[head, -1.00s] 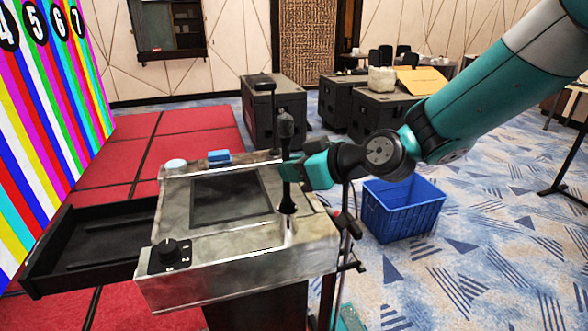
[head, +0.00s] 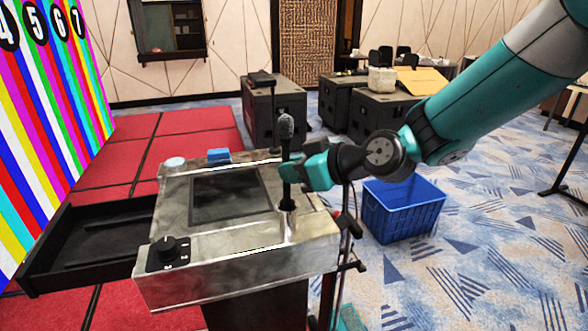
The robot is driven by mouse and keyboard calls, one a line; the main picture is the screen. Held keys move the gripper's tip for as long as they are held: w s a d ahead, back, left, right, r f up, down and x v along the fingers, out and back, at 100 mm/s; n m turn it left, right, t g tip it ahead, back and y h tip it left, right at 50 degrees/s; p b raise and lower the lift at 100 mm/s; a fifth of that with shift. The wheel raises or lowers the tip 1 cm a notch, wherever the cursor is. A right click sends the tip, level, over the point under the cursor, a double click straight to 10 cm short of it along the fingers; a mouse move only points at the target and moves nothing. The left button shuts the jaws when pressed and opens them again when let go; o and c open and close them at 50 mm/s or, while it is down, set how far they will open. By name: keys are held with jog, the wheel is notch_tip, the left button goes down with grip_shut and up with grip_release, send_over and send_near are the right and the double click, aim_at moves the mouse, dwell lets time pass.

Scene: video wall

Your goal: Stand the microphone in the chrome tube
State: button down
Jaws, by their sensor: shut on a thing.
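The microphone (head: 286,130) is black with a rounded head and stands upright above the right part of the metal console (head: 235,252). My gripper (head: 288,173) is shut on its shaft from the right. The chrome tube (head: 289,226) shows as a bright upright shape at the console's right side, directly below the microphone. The microphone's lower end meets the tube's top in the picture. I cannot tell whether it is inside the tube or just in front of or above it.
The console carries a dark screen (head: 230,194), a knob box (head: 167,254), a blue block (head: 218,155) and a white round item (head: 175,162). An open black drawer (head: 85,240) juts left. A blue crate (head: 403,210) stands on the floor at right.

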jog(key=shift+f+b, duration=0.95)
jog(key=c, duration=1)
grip_release()
jog(key=shift+c, duration=0.2)
jog(key=shift+d, duration=0.1)
jog(key=b+v, duration=0.4)
jog(key=v, duration=1.3)
jog(key=shift+s, duration=0.2)
jog(key=s+f+m+g+h, duration=0.2)
jog(key=s+f+g+h, duration=0.1)
jog(key=s, duration=0.6)
jog(key=s+f+m+g+h, duration=0.2)
jog(key=s+f+g+h, duration=0.2)
jog(key=s, duration=0.5)
notch_tip(320, 180, down, 3)
jog(key=shift+s+d+r, duration=0.2)
jog(key=shift+s+d, duration=0.05)
jog(key=shift+s, duration=0.05)
